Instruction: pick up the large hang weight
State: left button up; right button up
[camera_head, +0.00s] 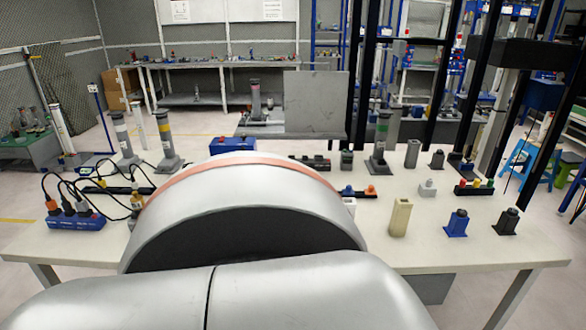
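I cannot pick out the large hang weight with certainty. A small light grey piece (428,188) with a narrow top stands on the right half of the white table (378,248); what it is cannot be told at this size. A large silver rounded link of my own arm fills the lower middle and hides much of the table's centre and front. Neither of my grippers is in view.
A beige block (400,218), a blue piece (457,224) and a black piece (507,222) stand at the table's right front. A blue power strip (75,220) with black cables lies at the left. Tall grey posts (167,138) stand along the back.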

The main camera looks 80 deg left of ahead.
aim_at(137, 203)
jog(key=u, duration=3.65)
jog(key=j+z, duration=0.2)
jog(key=z, duration=0.15)
jog(key=i+j+z, duration=0.1)
jog(key=z, duration=0.25)
jog(key=j+z, duration=0.4)
jog(key=k+j+z, duration=0.1)
jog(key=j+z, duration=0.25)
jog(key=j, duration=0.5)
